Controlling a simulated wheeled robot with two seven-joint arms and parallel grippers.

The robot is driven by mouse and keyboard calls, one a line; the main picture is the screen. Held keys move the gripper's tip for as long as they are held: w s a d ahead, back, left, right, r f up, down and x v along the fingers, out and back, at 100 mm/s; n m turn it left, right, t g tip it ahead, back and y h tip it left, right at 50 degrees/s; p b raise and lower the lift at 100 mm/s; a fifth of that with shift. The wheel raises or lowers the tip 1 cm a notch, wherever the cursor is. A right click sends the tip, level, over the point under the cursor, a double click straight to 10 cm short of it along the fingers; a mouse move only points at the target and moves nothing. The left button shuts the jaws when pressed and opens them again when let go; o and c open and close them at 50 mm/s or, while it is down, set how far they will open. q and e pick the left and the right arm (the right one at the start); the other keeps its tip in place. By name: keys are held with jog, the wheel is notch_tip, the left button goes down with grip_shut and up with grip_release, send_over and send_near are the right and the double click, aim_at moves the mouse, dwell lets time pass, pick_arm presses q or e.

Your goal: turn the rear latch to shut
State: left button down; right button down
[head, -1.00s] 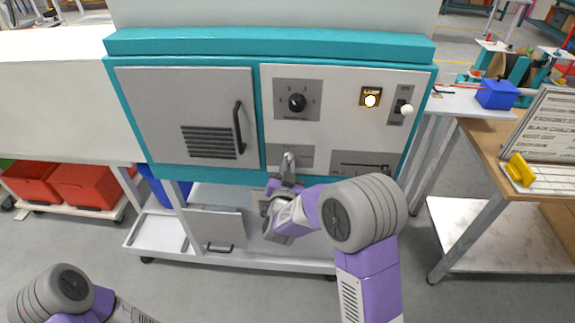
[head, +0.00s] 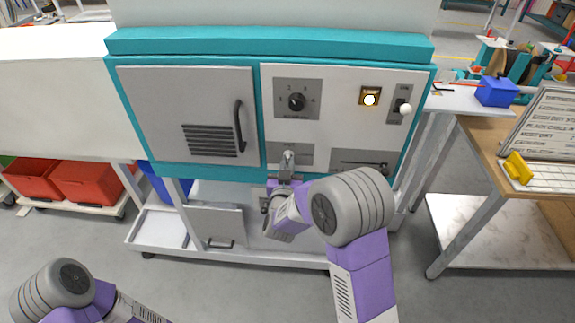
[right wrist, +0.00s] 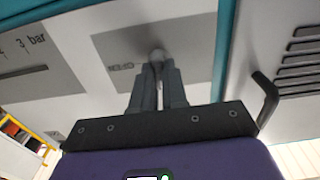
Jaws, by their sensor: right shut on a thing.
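The latch (right wrist: 158,56) is a small grey knob on a darker grey plate (head: 273,151) at the lower middle of the machine's front panel. My right gripper (right wrist: 158,82) reaches up to it from below and is shut on it. In the head view my right gripper (head: 288,161) covers most of the latch, so its exact angle is hard to tell.
The machine front also bears a rotary dial (head: 296,102), a lit button (head: 370,97), a white-tipped toggle switch (head: 405,107) and a slotted gauge plate (head: 360,162). A grey door with a black handle (head: 239,126) is left of them. A wooden workbench (head: 484,150) stands at right.

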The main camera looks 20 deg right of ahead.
jog(key=c, duration=1.2)
grip_release()
jog(key=shift+o, duration=0.2)
jog(key=v, duration=0.7)
jog(key=shift+s+p, duration=0.2)
jog(key=shift+p, duration=0.2)
jog(key=shift+a, duration=0.15)
jog(key=s+a+f+n+g+y, duration=0.1)
jog(key=s+a+f+g+y, duration=0.2)
jog(key=f, duration=0.8)
jog(key=s+f+n+g+y, duration=0.1)
jog(key=s+f+g+y, duration=0.35)
jog(key=f, duration=0.65)
jog(key=s+a+f+g+y, duration=0.1)
jog(key=s+a+f+g, duration=0.1)
jog(key=s, duration=0.3)
jog(key=s+a+f+g+y, duration=0.2)
jog(key=s+f+g, duration=0.1)
jog(key=s, duration=0.3)
jog(key=s+a+f+g+y+p, duration=0.1)
jog(key=s+a+f+g, duration=0.1)
jog(key=s+f, duration=0.3)
jog(key=shift+s+a+g, duration=0.3)
jog(key=shift+s+g, duration=0.05)
jog(key=shift+g, duration=0.4)
